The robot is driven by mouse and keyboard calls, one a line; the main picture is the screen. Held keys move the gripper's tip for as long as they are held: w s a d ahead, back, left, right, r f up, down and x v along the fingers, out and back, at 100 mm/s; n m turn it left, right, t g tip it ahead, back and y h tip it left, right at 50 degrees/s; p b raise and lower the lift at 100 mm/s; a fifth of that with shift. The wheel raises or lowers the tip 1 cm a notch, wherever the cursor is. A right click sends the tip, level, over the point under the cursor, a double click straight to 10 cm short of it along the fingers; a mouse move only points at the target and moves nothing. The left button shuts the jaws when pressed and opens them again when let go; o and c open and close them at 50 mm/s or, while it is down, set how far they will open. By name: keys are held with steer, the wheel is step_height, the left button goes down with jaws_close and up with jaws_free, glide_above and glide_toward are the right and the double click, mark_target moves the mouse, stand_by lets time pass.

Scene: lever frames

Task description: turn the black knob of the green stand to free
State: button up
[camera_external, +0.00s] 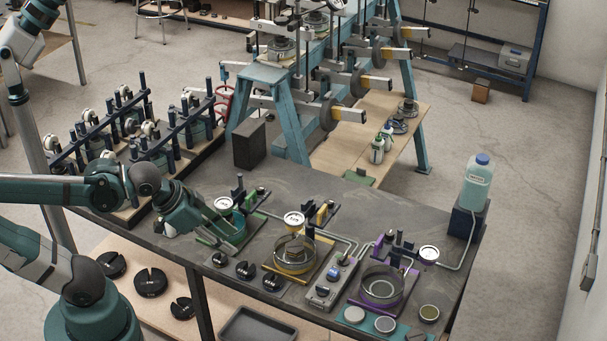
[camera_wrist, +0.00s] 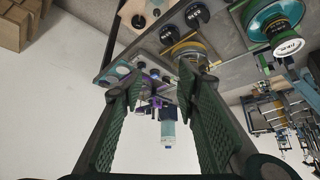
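The green stand (camera_external: 240,236) is on the dark bench, with a white round gauge (camera_external: 223,204) above it. In the wrist view, a green round part (camera_wrist: 268,15) and a white dial (camera_wrist: 288,47) show at the upper right. My gripper (camera_external: 212,238) is low at the front left of the green stand and covers part of it. In the wrist view my gripper (camera_wrist: 160,74) has its two ribbed fingers well apart, with nothing held between them. I cannot make out the stand's black knob or its setting for certain.
The yellow stand (camera_external: 268,271) and purple stand (camera_external: 355,302) are to the right, with a grey control box (camera_external: 325,287) between them. Black slotted weights (camera_external: 245,270) lie in front. A blue-capped bottle (camera_external: 477,185) stands at the right end. Dark lever racks (camera_external: 165,135) are behind my forearm.

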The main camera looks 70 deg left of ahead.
steer(key=m+g+p, duration=0.7)
steer(key=m+p, duration=0.4)
steer(key=m, duration=1.4)
glide_above(260, 188)
steer(key=f, duration=0.5)
steer(key=shift+d, duration=0.25)
steer(key=shift+a+f, duration=0.3)
steer(key=shift+a, duration=0.05)
steer(key=shift+f, duration=0.1)
steer(key=shift+f, duration=3.8)
